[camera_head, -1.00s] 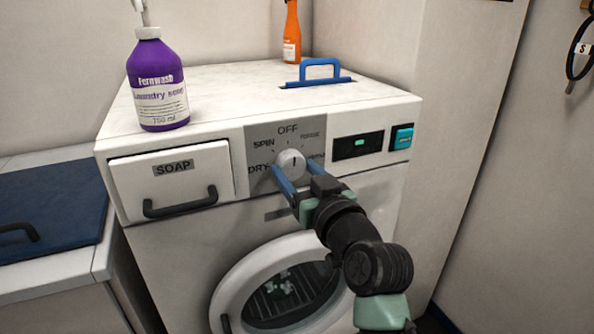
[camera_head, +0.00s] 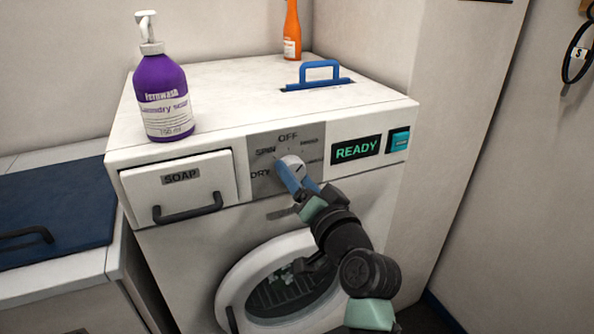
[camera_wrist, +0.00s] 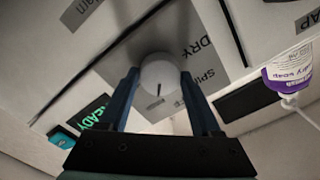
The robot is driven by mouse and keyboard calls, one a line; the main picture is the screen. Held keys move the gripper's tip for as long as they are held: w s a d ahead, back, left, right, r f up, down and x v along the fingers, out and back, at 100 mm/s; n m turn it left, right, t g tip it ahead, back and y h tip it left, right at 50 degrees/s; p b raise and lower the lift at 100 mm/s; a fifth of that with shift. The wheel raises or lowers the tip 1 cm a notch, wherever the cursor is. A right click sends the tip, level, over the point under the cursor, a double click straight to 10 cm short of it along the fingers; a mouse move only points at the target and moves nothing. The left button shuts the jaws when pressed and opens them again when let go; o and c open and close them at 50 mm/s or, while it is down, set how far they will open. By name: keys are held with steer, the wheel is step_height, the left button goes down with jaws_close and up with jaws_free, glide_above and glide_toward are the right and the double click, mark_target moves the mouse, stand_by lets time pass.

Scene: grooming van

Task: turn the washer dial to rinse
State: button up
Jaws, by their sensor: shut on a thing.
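The washer dial (camera_head: 292,164) is a round white knob on a grey panel on the washer's front. OFF is printed above it, SPIN and DRY at its left, and a small blurred label at upper right. A dark pointer mark on the knob seems to lean toward the upper right; its exact setting is hard to tell. My gripper (camera_head: 299,173) is shut on the dial, its blue fingers on either side. The wrist view shows the dial (camera_wrist: 160,74) between the fingertips, with its dark mark and the DRY and SPIN labels. My gripper hides the panel's lower right part.
The display (camera_head: 356,150) reads READY, beside a teal button (camera_head: 399,139). The soap drawer (camera_head: 180,188) is at left and the round door (camera_head: 270,285) below. A purple soap bottle (camera_head: 163,95), a blue handle (camera_head: 319,75) and an orange bottle (camera_head: 292,32) are on top.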

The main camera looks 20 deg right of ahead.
steer(key=shift+m, duration=0.4)
steer(key=o, duration=1.4)
steer(key=shift+s, duration=0.1)
steer(key=s, duration=1.3)
steer(key=shift+d, duration=0.2)
steer(key=shift+w, duration=0.15)
